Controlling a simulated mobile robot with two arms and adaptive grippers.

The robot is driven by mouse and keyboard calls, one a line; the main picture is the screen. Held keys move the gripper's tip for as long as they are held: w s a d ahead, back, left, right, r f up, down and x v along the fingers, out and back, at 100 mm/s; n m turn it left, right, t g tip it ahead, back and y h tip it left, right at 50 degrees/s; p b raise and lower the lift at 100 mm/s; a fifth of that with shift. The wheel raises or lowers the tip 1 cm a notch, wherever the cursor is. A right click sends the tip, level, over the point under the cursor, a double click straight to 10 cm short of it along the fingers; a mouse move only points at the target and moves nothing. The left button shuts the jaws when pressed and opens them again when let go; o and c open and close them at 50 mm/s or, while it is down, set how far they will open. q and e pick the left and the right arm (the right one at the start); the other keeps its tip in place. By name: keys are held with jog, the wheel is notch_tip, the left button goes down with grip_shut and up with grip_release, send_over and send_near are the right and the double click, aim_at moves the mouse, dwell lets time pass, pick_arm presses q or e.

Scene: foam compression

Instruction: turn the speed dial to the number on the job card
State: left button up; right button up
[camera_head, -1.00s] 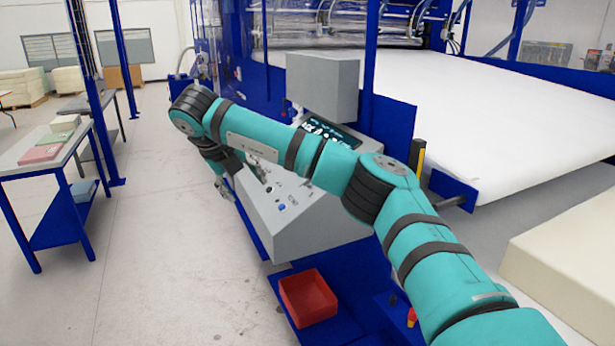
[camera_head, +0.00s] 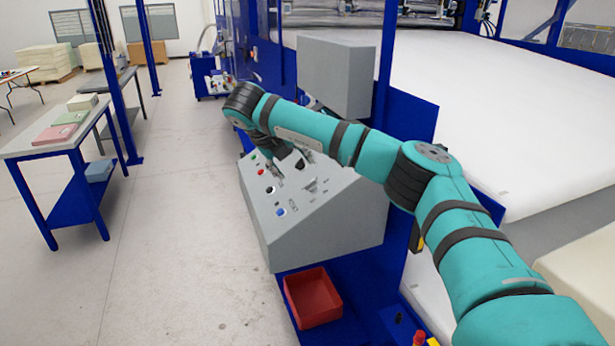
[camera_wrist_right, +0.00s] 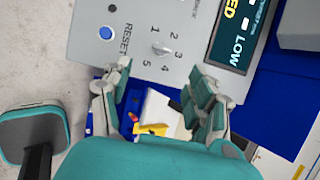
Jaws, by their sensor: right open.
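In the head view my right gripper (camera_head: 290,167) hangs over the console (camera_head: 330,225). No readable job card shows. My left gripper is in no view.
A blue RESET button (camera_wrist_right: 106,33) sits left of the dial, and a dark display (camera_wrist_right: 238,35) reading LOW sits right. A grey box (camera_head: 336,75) stands behind the console. A red bin (camera_head: 313,298) lies below. The floor at left is open.

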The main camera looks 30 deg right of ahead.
aim_at(310, 183)
jog(key=p+x, duration=0.3)
jog(key=x, duration=0.7)
jog(key=shift+w+d, duration=0.1)
jog(key=shift+d, duration=0.25)
jog(key=shift+p+x, duration=0.3)
jog(key=shift+x, duration=0.45)
jog(key=shift+c, duration=0.6)
jog(key=c, duration=1)
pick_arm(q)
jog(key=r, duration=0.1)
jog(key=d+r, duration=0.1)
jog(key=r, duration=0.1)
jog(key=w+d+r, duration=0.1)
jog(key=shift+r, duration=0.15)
pick_arm(e)
jog(key=shift+c, duration=0.2)
